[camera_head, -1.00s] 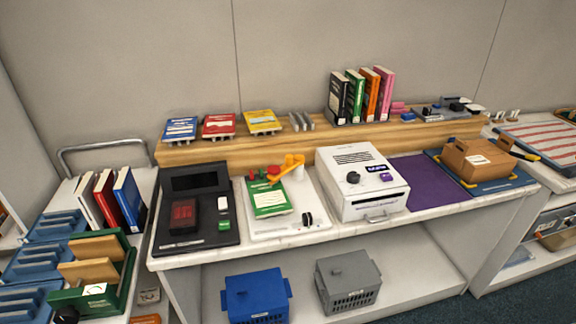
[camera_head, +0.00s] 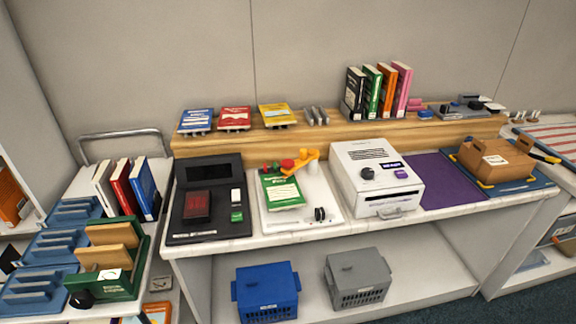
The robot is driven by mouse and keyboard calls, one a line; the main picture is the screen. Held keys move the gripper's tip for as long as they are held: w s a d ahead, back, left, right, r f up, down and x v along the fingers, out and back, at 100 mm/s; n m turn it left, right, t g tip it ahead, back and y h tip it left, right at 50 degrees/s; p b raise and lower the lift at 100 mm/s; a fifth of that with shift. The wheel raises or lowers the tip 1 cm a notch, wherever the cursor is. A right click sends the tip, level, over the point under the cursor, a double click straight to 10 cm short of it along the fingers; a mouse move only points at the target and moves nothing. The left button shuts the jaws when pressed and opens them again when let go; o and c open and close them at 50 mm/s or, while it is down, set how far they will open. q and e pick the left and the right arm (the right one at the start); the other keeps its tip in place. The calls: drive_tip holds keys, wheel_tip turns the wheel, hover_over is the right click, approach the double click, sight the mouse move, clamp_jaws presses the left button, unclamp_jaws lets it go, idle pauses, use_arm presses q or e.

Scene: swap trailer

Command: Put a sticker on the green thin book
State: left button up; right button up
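A green book (camera_head: 283,191) with a white lower cover lies flat on a white board (camera_head: 324,198) on the counter. An orange arm-like part (camera_head: 299,162) and small red and green pieces sit at its top edge. Another green book (camera_head: 371,92) stands upright on the wooden shelf among black, orange and pink books. I cannot tell from here which green book is thinner. A loose sticker is not clearly visible. Neither of my grippers is in view.
A black device (camera_head: 207,197) is left of the board, and a white boxy machine (camera_head: 377,177) is right of it. A purple mat (camera_head: 447,180) is clear. A cart with blue racks (camera_head: 68,246) stands at left. Blue (camera_head: 266,291) and grey (camera_head: 358,277) bins sit below.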

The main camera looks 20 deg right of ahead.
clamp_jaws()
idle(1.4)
